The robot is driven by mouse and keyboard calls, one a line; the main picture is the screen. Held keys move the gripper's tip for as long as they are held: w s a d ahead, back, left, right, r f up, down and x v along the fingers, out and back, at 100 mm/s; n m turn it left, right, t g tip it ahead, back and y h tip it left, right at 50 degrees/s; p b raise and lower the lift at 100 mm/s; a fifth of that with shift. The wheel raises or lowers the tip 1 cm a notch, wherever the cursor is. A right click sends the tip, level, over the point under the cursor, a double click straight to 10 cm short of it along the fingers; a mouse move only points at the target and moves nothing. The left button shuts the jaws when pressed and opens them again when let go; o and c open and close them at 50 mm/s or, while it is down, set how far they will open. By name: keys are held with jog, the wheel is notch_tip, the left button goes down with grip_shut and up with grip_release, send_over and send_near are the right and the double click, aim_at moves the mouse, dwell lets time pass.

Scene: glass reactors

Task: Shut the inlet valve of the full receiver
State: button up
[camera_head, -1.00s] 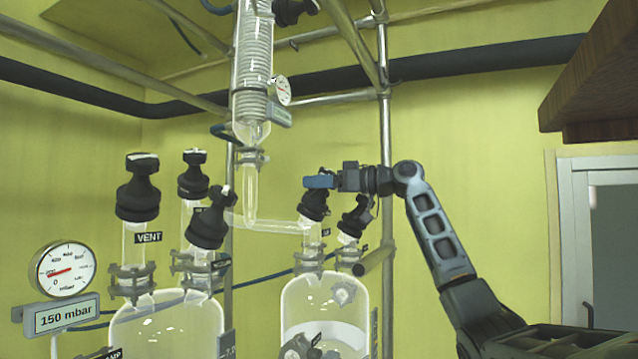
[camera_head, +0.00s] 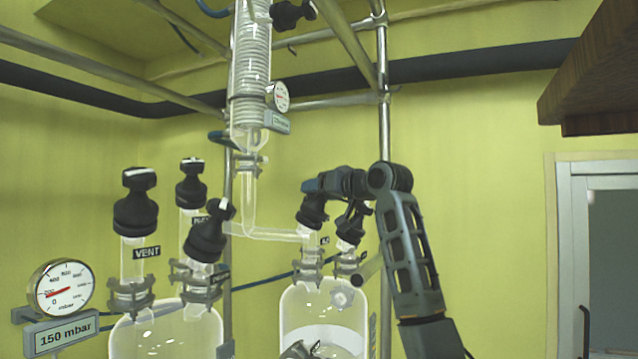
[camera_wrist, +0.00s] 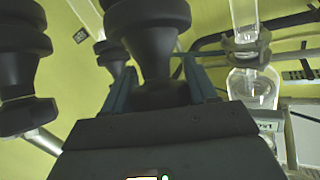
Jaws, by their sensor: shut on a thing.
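The glass receiver (camera_head: 292,304) stands at the lower middle right in the head view, with pale liquid inside. A black valve knob (camera_head: 311,214) tops its left neck, where the glass tube from the condenser joins. My gripper (camera_head: 316,186) is at the top of this knob and shut on it. In the wrist view, my gripper (camera_wrist: 160,88) has a finger on each side of a black valve knob (camera_wrist: 150,45). The knob's top is hidden by the fingers in the head view. The label beside the neck is too small to read.
Another black knob (camera_head: 351,222) sits close right of the gripped one. A second glass vessel (camera_head: 160,335) at left carries several black knobs, one by a VENT label (camera_head: 147,253). A gauge (camera_head: 62,288) and a 150 mbar display (camera_head: 62,333) are at far left. A metal post (camera_head: 385,130) rises behind.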

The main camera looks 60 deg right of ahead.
jog(key=m+g+h+p, duration=0.1)
jog(key=m+g+h, duration=0.1)
jog(key=m+g+h+p, duration=0.1)
jog(key=m+g+p, duration=0.1)
jog(key=m, duration=0.1)
jog(key=shift+d+m+h, duration=0.15)
jog(key=shift+m+h, duration=0.15)
jog(key=shift+h, duration=0.1)
jog(key=m+g, duration=0.1)
jog(key=m+g+h, duration=0.1)
jog(key=m+g, duration=0.2)
jog(key=g, duration=0.1)
jog(key=shift+s+d+f+m+h, duration=0.2)
jog(key=shift+s+m+h, duration=0.1)
jog(key=shift+m, duration=0.1)
jog(key=m+g, duration=0.3)
jog(key=m+g+y, duration=0.1)
jog(key=m+g, duration=0.1)
jog(key=shift+s+f, duration=0.15)
jog(key=shift+s, duration=0.2)
jog(key=shift+s+f+m+g+y, duration=0.15)
jog(key=shift+m+g+y, duration=0.3)
jog(key=shift+m+g, duration=0.45)
jog(key=shift+s+f+m+g+y, duration=0.15)
jog(key=shift+m+g+y, duration=0.3)
jog(key=shift+m+g, duration=0.4)
